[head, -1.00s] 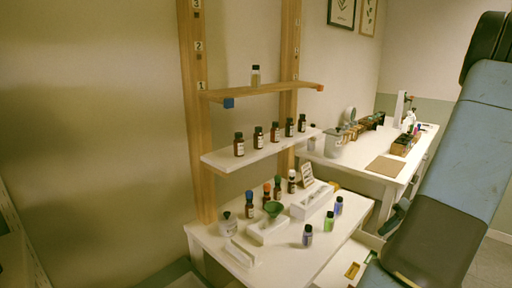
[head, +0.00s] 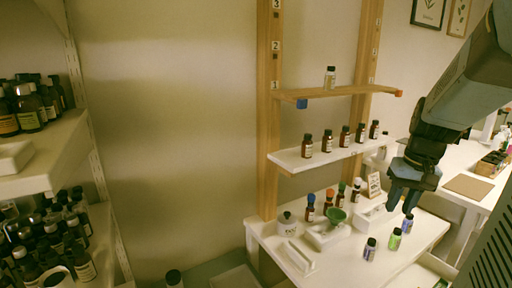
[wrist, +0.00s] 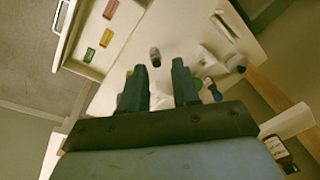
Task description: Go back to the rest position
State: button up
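My gripper (head: 402,198) hangs at the right in the head view, fingers pointing down, above the right part of the white table (head: 428,232). In the wrist view my gripper (wrist: 158,88) shows two dark fingers set apart, with nothing visibly held between them. A dark-capped bottle (wrist: 155,57) stands beyond the fingertips. In the head view, a blue-labelled bottle (head: 407,224) stands just below the fingers. A green bottle (head: 395,239) and a dark-capped bottle (head: 370,249) stand to its left.
A wooden rack has a white shelf (head: 290,158) of brown bottles and an upper shelf (head: 345,91) with one clear bottle. Crowded bottle shelves (head: 40,170) are at left. An open drawer (wrist: 88,62) holds coloured pieces.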

jog(key=s+a+r+n+t+h, duration=0.1)
jog(key=s+a+r+n+t, duration=0.1)
jog(key=s+a+r+t, duration=0.2)
jog(key=shift+s+a+r, duration=1.6)
jog(key=shift+s+a, duration=0.65)
jog(key=shift+a, duration=1.45)
